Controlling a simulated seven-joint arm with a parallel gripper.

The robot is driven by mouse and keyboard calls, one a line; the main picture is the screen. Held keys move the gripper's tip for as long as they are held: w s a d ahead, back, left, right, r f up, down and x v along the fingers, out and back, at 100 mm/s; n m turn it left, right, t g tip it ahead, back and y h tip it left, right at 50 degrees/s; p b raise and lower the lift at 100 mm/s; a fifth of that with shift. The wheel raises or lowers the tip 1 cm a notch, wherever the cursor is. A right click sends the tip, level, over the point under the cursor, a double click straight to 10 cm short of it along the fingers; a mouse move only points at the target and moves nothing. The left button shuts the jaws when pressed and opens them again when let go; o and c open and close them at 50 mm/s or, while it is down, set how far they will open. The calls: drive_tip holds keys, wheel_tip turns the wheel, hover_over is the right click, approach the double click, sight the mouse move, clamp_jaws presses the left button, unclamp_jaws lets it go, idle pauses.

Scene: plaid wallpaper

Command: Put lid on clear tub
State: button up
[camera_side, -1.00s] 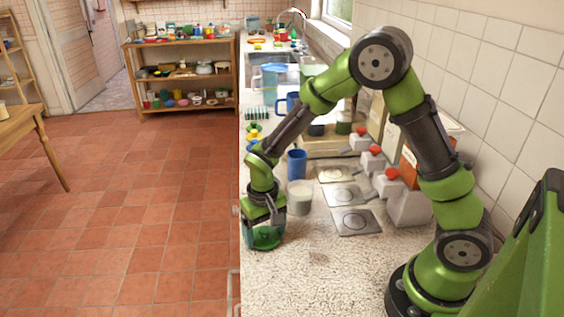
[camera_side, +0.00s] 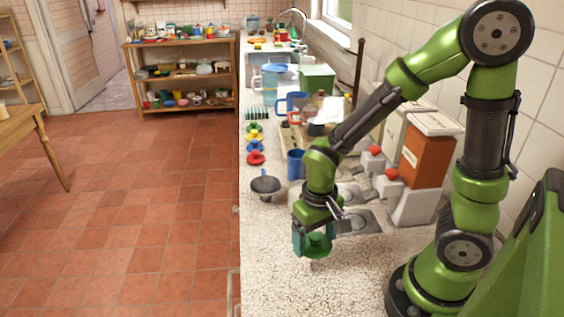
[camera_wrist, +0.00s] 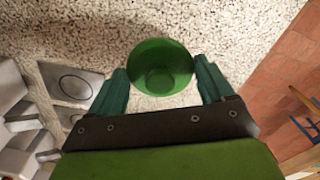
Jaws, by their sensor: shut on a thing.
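My gripper (camera_side: 314,236) is low over the near part of the counter and shut on a round green lid (camera_side: 318,246). In the wrist view the lid (camera_wrist: 160,66) sits between my two teal fingertips (camera_wrist: 161,72). It looks round and flared, with a smaller round centre. A small gap seems to separate it from the counter, though I cannot be sure. The clear tub is not visible now; my arm likely covers the place where a pale tub showed earlier.
A dark funnel (camera_side: 265,186) stands on the counter to the left. A blue cup (camera_side: 295,164) is behind my arm. The front counter (camera_side: 290,285) is clear.

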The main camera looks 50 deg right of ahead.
drive_tip(key=shift+s+d+r, duration=0.15)
drive_tip(key=shift+s+d, duration=0.05)
drive_tip(key=shift+s, duration=0.9)
drive_tip(key=shift+s+d, duration=0.25)
drive_tip(key=shift+d, duration=0.05)
drive_tip(key=w+d+r, duration=0.5)
drive_tip(key=w+d, duration=0.1)
drive_tip(key=w, duration=0.2)
drive_tip(key=w+d+r, duration=0.4)
drive_tip(key=w+d, duration=0.2)
drive_tip(key=w, duration=0.1)
wheel_tip(320, 180, down, 6)
drive_tip(key=shift+a+m, duration=0.25)
drive_tip(key=shift+m, duration=0.15)
drive_tip(key=shift+w+f, duration=0.1)
drive_tip(key=shift+f, duration=0.05)
idle(0.5)
drive_tip(key=o, duration=0.9)
